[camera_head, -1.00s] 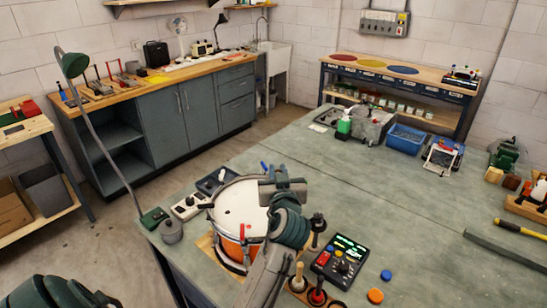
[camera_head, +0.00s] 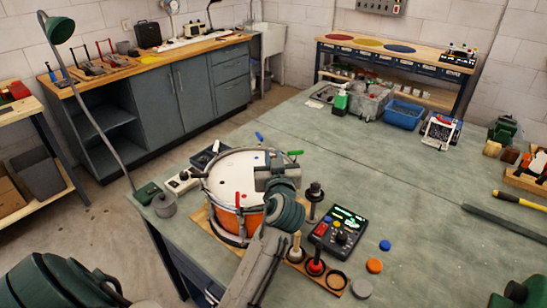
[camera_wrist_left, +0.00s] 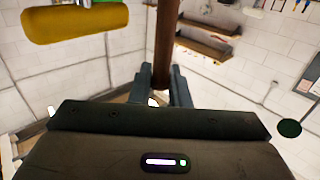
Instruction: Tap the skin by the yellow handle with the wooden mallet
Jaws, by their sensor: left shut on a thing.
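The drum (camera_head: 228,178) with a white skin and orange shell stands on a wooden board. My left gripper (camera_head: 268,178) is over the right part of the skin and hides some of it. In the left wrist view it is shut on a brown shaft (camera_wrist_left: 165,40), apparently the wooden mallet's handle. The mallet's head is out of that view and hidden in the head view. A thick yellow cylinder (camera_wrist_left: 75,22), which looks like the yellow handle, is close beside the shaft. Blue (camera_head: 260,137), green (camera_head: 295,153) and red handles (camera_head: 238,199) show around the drum. My right gripper is not in view.
A control box (camera_head: 338,232) with a lit screen stands right of the drum. The middle of the bench is clear.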

